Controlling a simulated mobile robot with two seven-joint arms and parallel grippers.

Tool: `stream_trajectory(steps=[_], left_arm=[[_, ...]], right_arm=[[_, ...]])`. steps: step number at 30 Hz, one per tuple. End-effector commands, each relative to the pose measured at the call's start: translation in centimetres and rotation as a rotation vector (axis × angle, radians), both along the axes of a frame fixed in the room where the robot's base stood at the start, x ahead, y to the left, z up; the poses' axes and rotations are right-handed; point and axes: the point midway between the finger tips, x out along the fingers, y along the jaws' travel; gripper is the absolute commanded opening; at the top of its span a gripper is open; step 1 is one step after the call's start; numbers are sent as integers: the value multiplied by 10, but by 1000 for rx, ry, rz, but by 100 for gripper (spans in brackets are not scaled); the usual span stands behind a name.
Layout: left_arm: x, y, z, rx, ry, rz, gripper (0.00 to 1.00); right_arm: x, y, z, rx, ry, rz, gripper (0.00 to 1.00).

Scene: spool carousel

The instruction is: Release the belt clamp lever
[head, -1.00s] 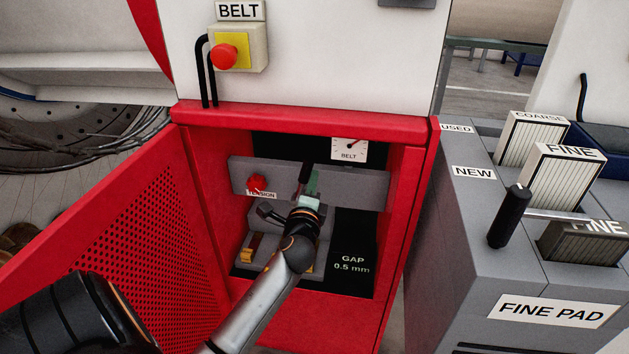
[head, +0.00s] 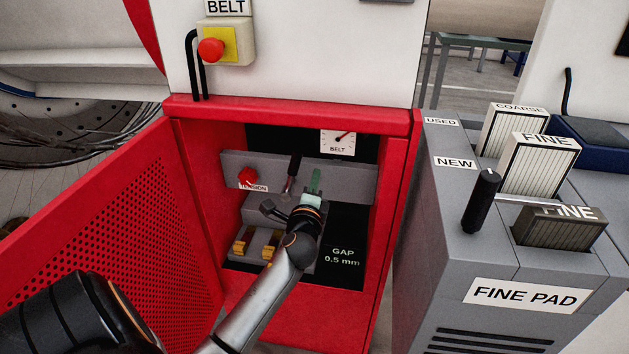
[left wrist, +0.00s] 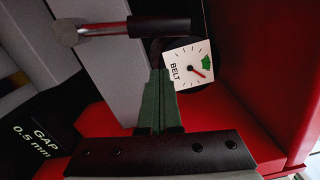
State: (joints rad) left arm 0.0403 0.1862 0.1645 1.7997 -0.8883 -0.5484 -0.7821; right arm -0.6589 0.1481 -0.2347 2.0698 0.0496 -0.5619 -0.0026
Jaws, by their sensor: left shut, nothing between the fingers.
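The belt clamp lever (head: 293,172) has a black grip on a metal rod and stands up, leaning slightly right, in front of the grey crossbar inside the open red cabinet. In the left wrist view the lever (left wrist: 160,27) lies across the top, apart from my fingertips. My left gripper (head: 315,180) has green fingers, shut and empty, just to the right of the lever. The fingers also show in the left wrist view (left wrist: 160,85), pointing towards the belt gauge (left wrist: 188,66). The gauge (head: 338,142) has a red needle and a green zone. My right gripper is out of view.
A red tension knob (head: 247,178) is left of the lever. The perforated red door (head: 100,225) stands open at left. Yellow-brown parts (head: 255,246) sit low in the cabinet. A grey pad box (head: 455,240) with a black handle (head: 482,200) stands at right.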

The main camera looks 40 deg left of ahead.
Motion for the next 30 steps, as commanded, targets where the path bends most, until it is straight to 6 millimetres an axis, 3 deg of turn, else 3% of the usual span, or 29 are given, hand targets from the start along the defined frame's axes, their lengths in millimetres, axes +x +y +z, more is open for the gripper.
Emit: stream_trajectory(steps=[2, 9, 15, 30], left_arm=[[1, 1, -2, 0, 0, 0, 0], [-49, -33, -3, -4, 2, 1, 0], [-73, -50, -3, -2, 1, -1, 0], [-82, -55, -2, 0, 0, 0, 0]], right_arm=[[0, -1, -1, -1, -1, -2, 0], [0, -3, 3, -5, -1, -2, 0], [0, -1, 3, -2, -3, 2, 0], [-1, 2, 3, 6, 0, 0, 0]])
